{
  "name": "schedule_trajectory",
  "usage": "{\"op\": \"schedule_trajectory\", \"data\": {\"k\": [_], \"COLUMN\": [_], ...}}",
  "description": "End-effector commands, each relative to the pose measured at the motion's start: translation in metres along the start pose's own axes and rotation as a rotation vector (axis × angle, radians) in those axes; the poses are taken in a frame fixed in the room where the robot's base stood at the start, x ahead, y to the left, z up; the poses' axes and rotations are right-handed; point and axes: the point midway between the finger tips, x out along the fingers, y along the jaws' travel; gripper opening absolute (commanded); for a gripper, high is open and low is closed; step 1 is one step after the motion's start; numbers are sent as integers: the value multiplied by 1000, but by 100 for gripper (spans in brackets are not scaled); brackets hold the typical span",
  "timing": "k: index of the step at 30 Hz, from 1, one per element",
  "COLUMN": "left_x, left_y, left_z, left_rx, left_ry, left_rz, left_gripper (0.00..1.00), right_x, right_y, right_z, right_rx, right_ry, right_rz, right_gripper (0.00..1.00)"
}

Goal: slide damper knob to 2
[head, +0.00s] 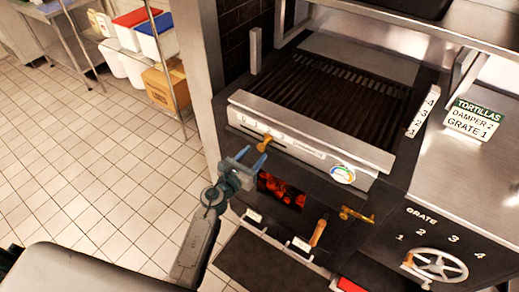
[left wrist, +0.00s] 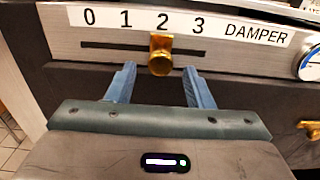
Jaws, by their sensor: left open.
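The brass damper knob (left wrist: 160,62) sits in the dark horizontal slot (left wrist: 105,46) of the grill's front panel. In the left wrist view it stands directly below the 2 on the white 0-to-3 damper scale (left wrist: 225,29). The knob also shows in the head view (head: 264,143), on the left part of the panel. My left gripper (head: 249,160) is open, with its blue fingers pointing at the panel. In the left wrist view its fingertips (left wrist: 157,70) are on either side of the knob, apart from it with gaps. My right gripper is not in view.
A sign (head: 474,118) reads "TORTILLAS, DAMPER 2, GRATE 1". Below the panel are glowing coals (head: 281,190), a wooden-handled tool (head: 318,232), a brass latch (head: 356,215) and the grate wheel (head: 440,265). A round gauge (head: 342,174) is right of the knob. Tiled floor lies open at left.

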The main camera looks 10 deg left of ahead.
Motion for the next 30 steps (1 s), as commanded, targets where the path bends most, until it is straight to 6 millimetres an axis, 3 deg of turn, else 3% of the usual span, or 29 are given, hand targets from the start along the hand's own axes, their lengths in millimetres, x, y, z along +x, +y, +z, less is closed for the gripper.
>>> {"op": "schedule_trajectory", "data": {"k": [3,10,30], "left_x": [-26,-56,-61], "left_y": [0,0,1], "left_z": [-3,-2,-4], "left_rx": [1,1,-19], "left_ry": [2,1,5], "left_rz": [0,0,3], "left_gripper": [47,47,47], "right_x": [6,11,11], "right_y": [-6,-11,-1], "right_z": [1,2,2], "right_rx": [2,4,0], "right_ry": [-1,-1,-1], "right_rz": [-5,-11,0], "right_gripper": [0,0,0]}}
